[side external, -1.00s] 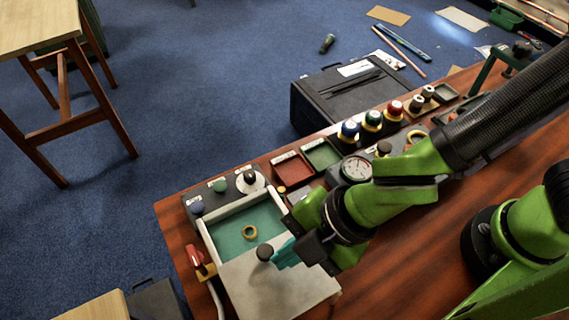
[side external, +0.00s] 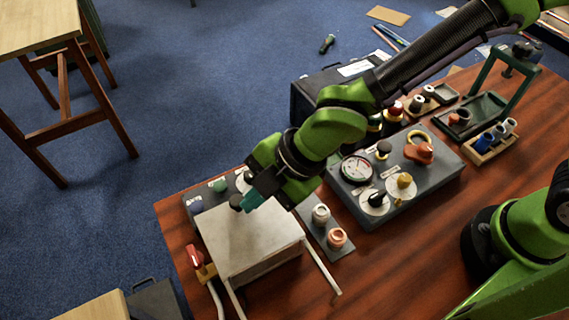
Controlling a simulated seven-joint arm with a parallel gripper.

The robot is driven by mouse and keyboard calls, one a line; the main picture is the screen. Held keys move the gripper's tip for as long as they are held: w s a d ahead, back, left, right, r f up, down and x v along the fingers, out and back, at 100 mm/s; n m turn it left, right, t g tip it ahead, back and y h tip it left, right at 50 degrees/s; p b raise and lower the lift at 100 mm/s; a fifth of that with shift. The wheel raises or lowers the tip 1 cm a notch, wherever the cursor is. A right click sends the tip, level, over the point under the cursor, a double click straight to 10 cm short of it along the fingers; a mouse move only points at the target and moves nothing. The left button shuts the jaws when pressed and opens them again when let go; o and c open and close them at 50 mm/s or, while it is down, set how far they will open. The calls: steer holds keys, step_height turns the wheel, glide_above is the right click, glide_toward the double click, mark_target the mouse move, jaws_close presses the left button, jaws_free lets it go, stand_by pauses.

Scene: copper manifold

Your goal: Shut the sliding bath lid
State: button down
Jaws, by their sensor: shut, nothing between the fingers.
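The bath is a box at the table's left end, and its pale sliding lid (side external: 248,232) covers its top. No green interior shows. The lid's dark round knob (side external: 237,202) stands near its far edge. My gripper (side external: 250,201) is shut and empty, with its teal fingertips right beside the knob on its right. Whether they touch it I cannot tell. Two pale rails (side external: 322,268) stick out from the bath's near side, uncovered. My gripper and wrist hide part of the bath's far right corner.
A control panel (side external: 190,205) with knobs lies behind the bath, and a red-handled valve (side external: 196,258) is at its left. A plate with two fittings (side external: 328,232) and a grey gauge box (side external: 385,190) stand to the right. The table front is clear.

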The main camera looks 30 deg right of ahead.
steer(key=shift+w+d, duration=0.1)
steer(key=shift+w, duration=0.3)
